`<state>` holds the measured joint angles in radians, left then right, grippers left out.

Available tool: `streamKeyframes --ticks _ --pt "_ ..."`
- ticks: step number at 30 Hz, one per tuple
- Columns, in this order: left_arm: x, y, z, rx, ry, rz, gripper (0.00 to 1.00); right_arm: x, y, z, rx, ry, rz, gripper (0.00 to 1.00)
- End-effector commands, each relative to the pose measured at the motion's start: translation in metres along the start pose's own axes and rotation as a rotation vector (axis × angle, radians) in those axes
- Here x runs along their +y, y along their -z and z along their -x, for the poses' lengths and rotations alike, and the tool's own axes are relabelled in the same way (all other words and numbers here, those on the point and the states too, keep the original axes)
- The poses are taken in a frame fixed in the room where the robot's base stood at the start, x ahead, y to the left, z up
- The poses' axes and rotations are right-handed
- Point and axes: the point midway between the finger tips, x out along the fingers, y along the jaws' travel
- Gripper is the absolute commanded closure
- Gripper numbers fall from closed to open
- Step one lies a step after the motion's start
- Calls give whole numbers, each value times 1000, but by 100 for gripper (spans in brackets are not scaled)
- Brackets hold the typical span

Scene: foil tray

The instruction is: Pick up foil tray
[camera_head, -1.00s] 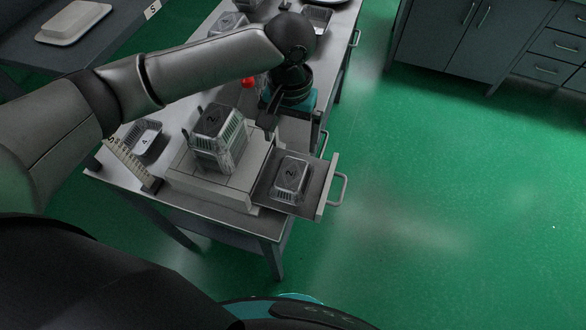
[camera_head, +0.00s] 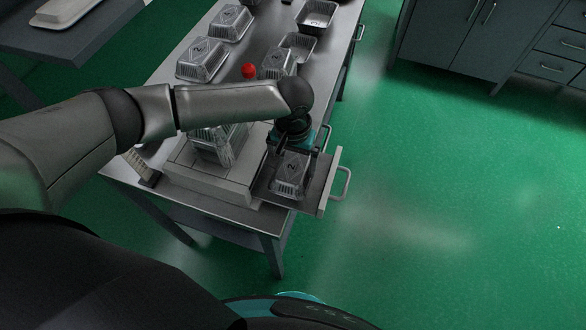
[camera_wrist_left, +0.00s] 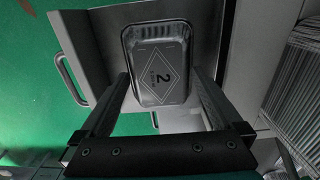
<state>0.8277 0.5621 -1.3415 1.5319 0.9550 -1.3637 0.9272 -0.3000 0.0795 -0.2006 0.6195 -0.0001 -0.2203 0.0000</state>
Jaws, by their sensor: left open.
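A foil tray (camera_head: 290,176) marked "2" lies in the pulled-out drawer (camera_head: 318,189) at the right side of the table. The wrist view shows the same foil tray (camera_wrist_left: 158,66) with its label facing up. My left gripper (camera_head: 296,154) is open over the far end of this tray. In the wrist view, the fingers of the left gripper (camera_wrist_left: 160,78) stand on either side of the tray, with gaps. I cannot tell how far down they reach. My right gripper is not in view.
Several other foil trays (camera_head: 202,59) and a red ball (camera_head: 249,71) are farther back. Green floor (camera_head: 440,200) is clear at right.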

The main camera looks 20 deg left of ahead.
Motion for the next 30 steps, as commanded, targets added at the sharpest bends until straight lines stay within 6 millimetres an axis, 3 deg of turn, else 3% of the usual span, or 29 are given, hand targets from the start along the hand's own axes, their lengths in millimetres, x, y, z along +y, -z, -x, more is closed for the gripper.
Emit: streamKeyframes --ticks 6,23,30 --pt "0 0 0 0 0 0 0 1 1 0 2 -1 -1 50" --pt "0 0 0 0 0 0 62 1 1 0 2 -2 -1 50" --pt "0 0 1 0 0 0 63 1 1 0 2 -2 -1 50"
